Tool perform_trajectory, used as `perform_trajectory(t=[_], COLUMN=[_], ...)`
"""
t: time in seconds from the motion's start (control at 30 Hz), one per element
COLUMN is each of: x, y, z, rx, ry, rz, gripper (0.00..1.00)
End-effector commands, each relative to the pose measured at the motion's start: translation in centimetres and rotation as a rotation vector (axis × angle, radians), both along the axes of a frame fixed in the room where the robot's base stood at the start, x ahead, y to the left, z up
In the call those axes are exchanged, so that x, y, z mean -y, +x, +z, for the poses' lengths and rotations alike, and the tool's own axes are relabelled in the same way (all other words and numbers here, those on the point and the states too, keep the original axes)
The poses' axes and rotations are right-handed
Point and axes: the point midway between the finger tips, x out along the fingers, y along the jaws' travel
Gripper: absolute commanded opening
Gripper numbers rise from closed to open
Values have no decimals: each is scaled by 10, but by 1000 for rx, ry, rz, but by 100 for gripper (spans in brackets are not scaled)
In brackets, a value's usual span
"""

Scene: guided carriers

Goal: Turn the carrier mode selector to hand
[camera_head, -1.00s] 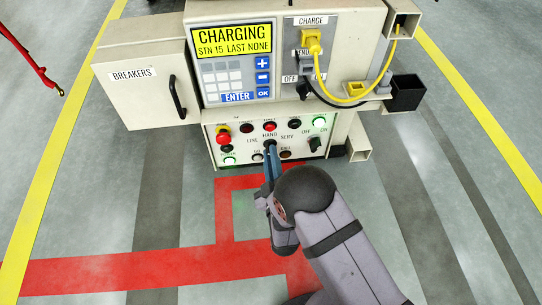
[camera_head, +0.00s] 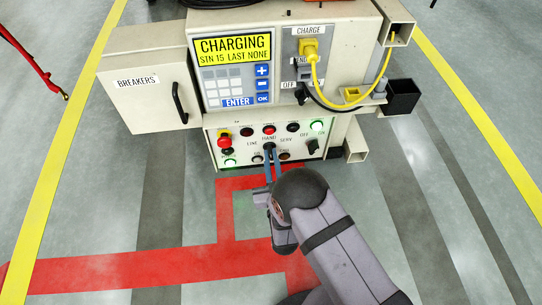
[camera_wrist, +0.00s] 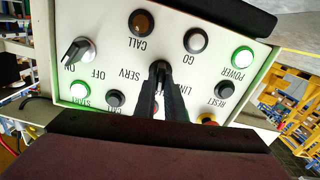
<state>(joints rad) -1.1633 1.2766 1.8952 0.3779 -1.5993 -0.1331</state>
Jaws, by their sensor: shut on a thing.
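The mode selector (camera_head: 269,146) is a dark knob on the white lower panel of the carrier, with LINE to its left, HAND above and SERV to its right. My gripper (camera_head: 271,153) reaches it from below, and its two blue-lit fingers are shut on the knob. In the wrist view the panel appears upside down; the selector (camera_wrist: 160,70) sits between the dark fingertips of my gripper (camera_wrist: 160,87). The fingers hide part of the knob and the LINE label there. Which label its pointer faces I cannot tell surely.
A yellow charge cable (camera_head: 318,83) hangs above right. The breakers box (camera_head: 145,92) juts out left. Open floor lies below.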

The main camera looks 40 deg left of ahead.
Motion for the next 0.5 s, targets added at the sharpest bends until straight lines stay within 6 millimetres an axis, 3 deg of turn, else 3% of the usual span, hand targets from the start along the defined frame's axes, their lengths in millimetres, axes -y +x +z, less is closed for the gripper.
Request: perform_trajectory(t=[0.5], x=[2], y=[0], z=[-1], rx=[-103], ry=[100], rz=[0], gripper=[0])
